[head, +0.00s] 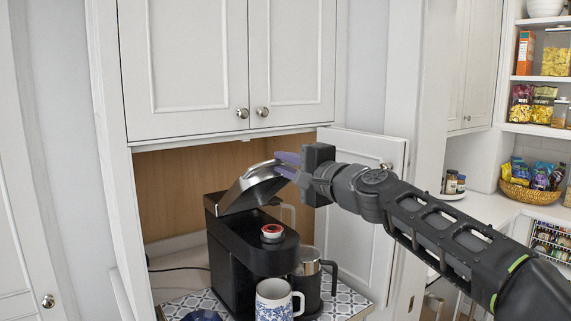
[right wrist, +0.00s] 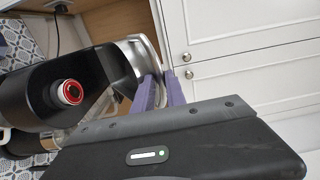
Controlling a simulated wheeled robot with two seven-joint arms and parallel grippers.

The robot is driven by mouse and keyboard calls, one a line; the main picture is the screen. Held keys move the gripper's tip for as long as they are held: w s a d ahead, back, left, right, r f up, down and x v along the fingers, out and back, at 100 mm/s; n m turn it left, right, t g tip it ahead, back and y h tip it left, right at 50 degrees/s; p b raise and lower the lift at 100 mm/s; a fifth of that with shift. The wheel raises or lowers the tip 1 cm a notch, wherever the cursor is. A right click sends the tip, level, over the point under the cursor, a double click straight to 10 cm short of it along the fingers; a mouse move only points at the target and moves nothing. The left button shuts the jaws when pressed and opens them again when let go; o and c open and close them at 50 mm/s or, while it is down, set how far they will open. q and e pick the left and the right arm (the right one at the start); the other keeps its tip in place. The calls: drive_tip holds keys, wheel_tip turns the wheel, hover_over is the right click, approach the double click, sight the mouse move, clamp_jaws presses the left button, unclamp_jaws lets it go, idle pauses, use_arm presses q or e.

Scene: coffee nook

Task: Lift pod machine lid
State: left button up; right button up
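The black pod machine (head: 262,245) stands in the cabinet nook in the head view; its body also shows in the right wrist view (right wrist: 55,95). Its silver and black lid (head: 252,187) is raised and tilted, with the lid rim (right wrist: 145,55) showing in the right wrist view. A pod with a red ring (head: 272,231) sits in the machine's top. My right gripper (head: 286,165) has its purple fingers close together, one on each side of the lid's raised edge; they look shut on it. My left gripper is not in view.
A blue-patterned white mug (head: 274,300) stands in front of the machine, with a dark handled jug (head: 309,282) to its right. A dark blue object (head: 202,316) lies at front left. Upper cabinet doors (head: 230,65) are above, and an open door panel (head: 362,215) is behind my right arm.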

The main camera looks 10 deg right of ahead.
drive_tip(key=shift+o, duration=0.9)
drive_tip(key=shift+f, duration=0.15)
drive_tip(key=b+v, duration=0.3)
drive_tip(key=v, duration=0.5)
drive_tip(key=shift+b, duration=0.4)
